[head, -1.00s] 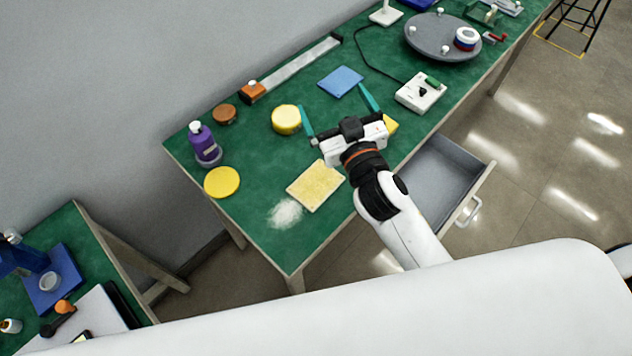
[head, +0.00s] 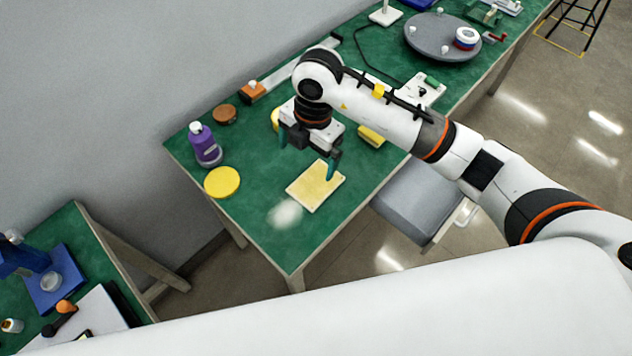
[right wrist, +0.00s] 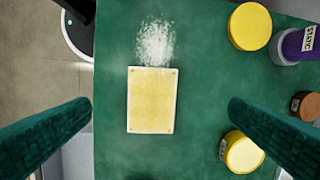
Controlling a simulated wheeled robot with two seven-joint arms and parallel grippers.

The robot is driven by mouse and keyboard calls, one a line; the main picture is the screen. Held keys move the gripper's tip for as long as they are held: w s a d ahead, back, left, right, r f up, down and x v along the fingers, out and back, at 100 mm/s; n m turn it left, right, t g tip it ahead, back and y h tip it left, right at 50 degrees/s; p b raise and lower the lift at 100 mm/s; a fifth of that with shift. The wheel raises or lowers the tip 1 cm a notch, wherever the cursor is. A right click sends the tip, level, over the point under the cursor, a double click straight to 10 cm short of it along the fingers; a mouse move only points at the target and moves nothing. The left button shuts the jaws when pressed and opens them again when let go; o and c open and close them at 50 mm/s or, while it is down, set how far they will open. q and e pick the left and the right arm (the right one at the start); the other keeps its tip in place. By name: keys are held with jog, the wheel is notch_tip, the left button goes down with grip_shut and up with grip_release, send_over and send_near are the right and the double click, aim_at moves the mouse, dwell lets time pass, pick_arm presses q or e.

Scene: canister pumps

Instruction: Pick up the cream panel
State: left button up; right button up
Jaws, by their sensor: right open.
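The cream panel (head: 316,187) lies flat on the green bench, a pale yellow rectangle with small dots at its corners. In the right wrist view the panel (right wrist: 152,100) lies between the two fingers as seen from above, a little left of centre. My right gripper (head: 308,154) is open and points down above the bench, just behind the panel in the head view. Its teal fingers are wide apart, with nothing between them, and the panel is below them. My left gripper is not in view.
White powder (head: 286,212) lies beside the panel. A yellow disc (head: 222,182), a purple bottle (head: 206,145) and a brown disc (head: 225,114) stand to the left. A yellow sponge-like block (head: 371,136) lies to the right.

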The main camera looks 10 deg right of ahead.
jog(key=d+h, duration=0.1)
jog(key=d, duration=0.1)
jog(key=p, duration=0.1)
send_over(316, 183)
jog(key=shift+m, duration=0.3)
notch_tip(316, 183, down, 6)
jog(key=shift+d+f, duration=0.1)
jog(key=shift+d, duration=0.05)
jog(key=shift+f+p, duration=0.95)
jog(key=shift+f, duration=1.8)
jog(key=c, duration=1)
